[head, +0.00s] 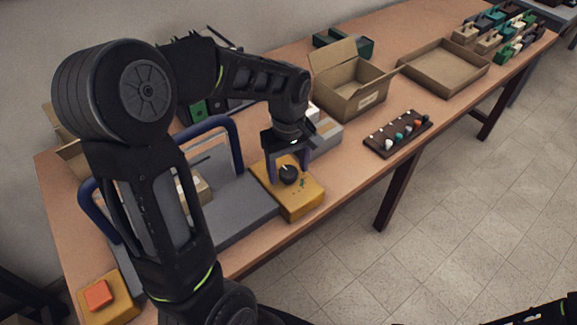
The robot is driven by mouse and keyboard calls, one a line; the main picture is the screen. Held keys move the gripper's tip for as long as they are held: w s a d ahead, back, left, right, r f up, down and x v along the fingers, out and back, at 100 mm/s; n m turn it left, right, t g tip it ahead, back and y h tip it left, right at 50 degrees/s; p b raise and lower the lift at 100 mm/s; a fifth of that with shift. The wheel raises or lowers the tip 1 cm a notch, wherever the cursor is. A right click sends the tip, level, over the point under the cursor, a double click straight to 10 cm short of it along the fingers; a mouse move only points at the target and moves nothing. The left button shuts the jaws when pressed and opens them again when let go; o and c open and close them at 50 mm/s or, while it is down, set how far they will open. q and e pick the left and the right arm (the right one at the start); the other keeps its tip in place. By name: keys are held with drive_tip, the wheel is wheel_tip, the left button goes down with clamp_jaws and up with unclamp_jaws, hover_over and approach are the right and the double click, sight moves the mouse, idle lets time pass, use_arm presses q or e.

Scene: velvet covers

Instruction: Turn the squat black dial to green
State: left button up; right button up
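The squat black dial (289,175) sits on top of a yellow box (297,204) near the front edge of the table. Small green and dark marks show on the box beside the dial; they are too small to read. My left gripper (288,170) points down over the box, its two fingers apart on either side of the dial. I cannot tell whether either finger touches the dial. My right gripper is out of view; only dark parts of my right arm show at the bottom right corner.
A grey slab (240,207) with blue rails (232,128) stands left of the box. A yellow box with an orange button (97,294) is at the front left. An open carton (347,91), a dark tray of small pieces (397,134) and a shallow box (445,68) lie to the right.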

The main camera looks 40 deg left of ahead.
use_arm(q)
drive_tip(key=c, duration=1.3)
drive_tip(key=shift+c, duration=0.2)
